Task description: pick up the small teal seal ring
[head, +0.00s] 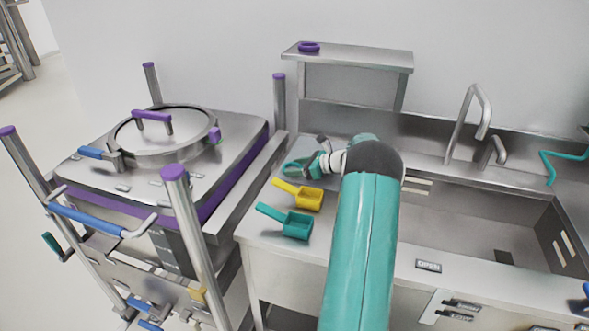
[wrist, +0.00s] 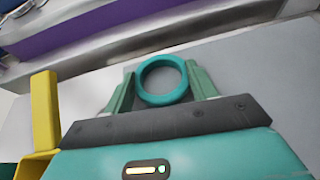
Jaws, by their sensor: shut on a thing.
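The small teal seal ring (wrist: 164,100) shows in the wrist view, its round opening facing the camera. My gripper (wrist: 162,76) is shut on it, with one green finger at each side of the ring. In the head view my gripper (head: 299,166) is over the left part of the steel counter, behind the yellow scoop. There the teal ring and green fingers are hard to tell apart. I cannot tell whether the ring is touching the counter or just above it.
A yellow scoop (head: 308,199) and a teal scoop (head: 296,227) lie on the counter (head: 262,240). A purple ring (head: 309,47) sits on the raised shelf (head: 345,56). A lidded steel bin (head: 234,142) stands left, a sink (head: 480,225) right.

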